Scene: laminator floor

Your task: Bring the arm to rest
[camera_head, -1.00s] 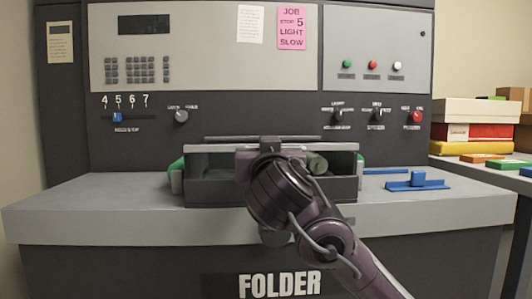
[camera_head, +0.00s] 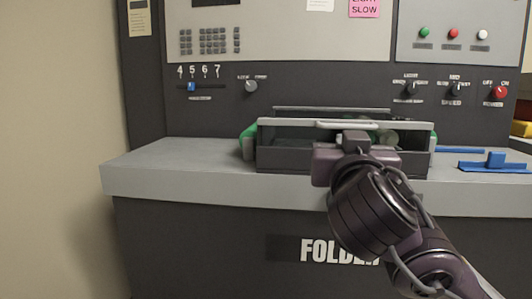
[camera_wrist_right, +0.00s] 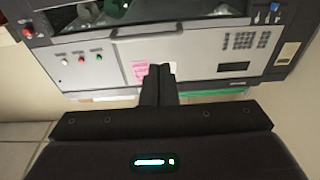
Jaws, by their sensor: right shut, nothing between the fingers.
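My right arm comes in from the lower right in the head view. Its dark purple right gripper (camera_head: 354,140) is in front of the folder's tray unit (camera_head: 285,155), covering part of its right half; I cannot tell whether they touch. In the right wrist view the two dark fingers (camera_wrist_right: 159,72) are together with nothing between them. The folder machine (camera_head: 180,180) stands behind and beneath the arm in the head view. My left gripper is in no view.
The control panel has a blue slider (camera_head: 191,87), knobs and a red switch (camera_head: 501,92). A light handle bar (camera_head: 290,122) runs along the tray unit's top. A blue fixture (camera_head: 495,160) lies on the ledge at right. The ledge's left part (camera_head: 150,170) is bare.

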